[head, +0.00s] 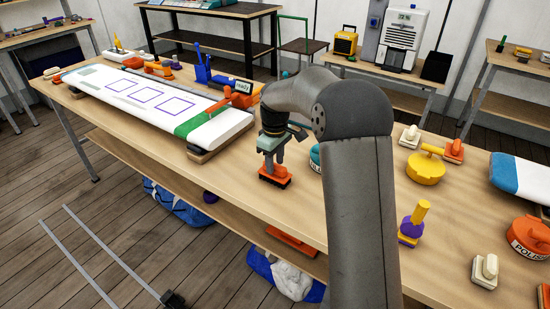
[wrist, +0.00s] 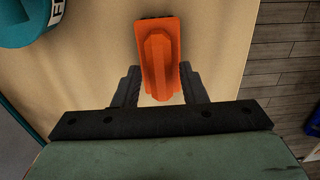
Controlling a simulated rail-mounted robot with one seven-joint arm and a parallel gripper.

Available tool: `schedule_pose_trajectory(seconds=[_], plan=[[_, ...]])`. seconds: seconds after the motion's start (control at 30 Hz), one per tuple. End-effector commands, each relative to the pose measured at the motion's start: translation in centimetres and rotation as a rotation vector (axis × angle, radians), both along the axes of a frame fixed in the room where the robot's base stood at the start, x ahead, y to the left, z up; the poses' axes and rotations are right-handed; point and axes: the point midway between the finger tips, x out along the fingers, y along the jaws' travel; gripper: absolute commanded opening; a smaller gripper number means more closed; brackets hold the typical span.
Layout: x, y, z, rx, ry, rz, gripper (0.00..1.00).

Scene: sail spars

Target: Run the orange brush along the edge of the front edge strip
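The orange brush (head: 275,177) stands on the wooden bench near its front edge, dark bristles down. In the wrist view the brush (wrist: 158,50) shows from above, its raised handle between my fingers. My gripper (head: 271,160) is low over the brush, pointing down. In the wrist view my gripper (wrist: 160,80) has its fingers apart on either side of the handle, with narrow gaps visible. A long white board (head: 165,97) with purple outlined squares lies at the left of the bench. A green band (head: 203,117) crosses its near end. I cannot tell which part is the front edge strip.
A teal round tool (wrist: 28,18) stands close by, partly behind my arm in the head view. The bench between brush and board is clear.

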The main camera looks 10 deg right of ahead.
Motion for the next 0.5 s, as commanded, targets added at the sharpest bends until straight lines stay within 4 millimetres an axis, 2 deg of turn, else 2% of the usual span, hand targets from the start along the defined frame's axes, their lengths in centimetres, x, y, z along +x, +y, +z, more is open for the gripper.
schedule_pose_trajectory(seconds=[0.03, 0.07, 0.17, 0.2, 0.23, 0.27, 0.3, 0.33, 0.5], plan=[[0.0, 0.0, -1.5, 0.000, 0.001, 0.000, 0.38], [0.0, 0.0, -0.9, 0.000, 0.000, 0.000, 0.33], [0.0, 0.0, -0.6, 0.000, 0.000, 0.000, 0.05], [0.0, 0.0, -0.6, 0.000, 0.000, 0.000, 0.00], [0.0, 0.0, -0.6, 0.000, 0.000, 0.000, 0.00], [0.0, 0.0, -0.6, 0.000, 0.000, 0.000, 0.17], [0.0, 0.0, -0.6, 0.000, 0.000, 0.000, 0.06], [0.0, 0.0, -0.6, 0.000, 0.000, -0.001, 0.00], [0.0, 0.0, -0.4, 0.000, 0.000, -0.001, 0.00]])
